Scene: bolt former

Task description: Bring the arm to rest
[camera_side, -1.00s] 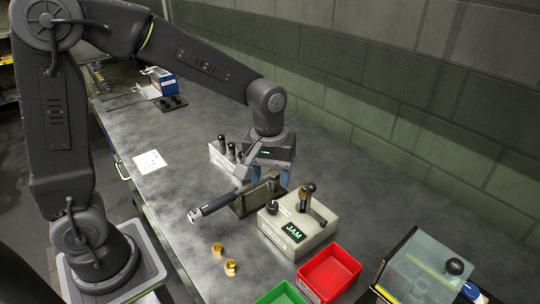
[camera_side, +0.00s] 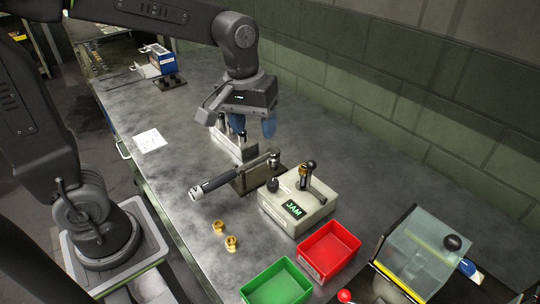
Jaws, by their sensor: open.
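My gripper (camera_side: 245,128) is open, with its blue fingers pointing down over the workbench. Nothing shows between the fingers. It hangs above the grey block with black-knobbed pieces (camera_side: 226,140), which it partly hides. The dark fixture with the black-handled lever (camera_side: 235,178) lies just in front of and below it. I cannot tell the exact height of the fingertips above the block.
A pale box with levers and a lit JAM sign (camera_side: 293,208) stands right of the fixture. Brass pieces (camera_side: 231,243) lie on the bench (camera_side: 150,195). Red (camera_side: 328,252) and green (camera_side: 275,285) trays, and a clear-lidded case (camera_side: 425,250), stand in front. A wall runs behind.

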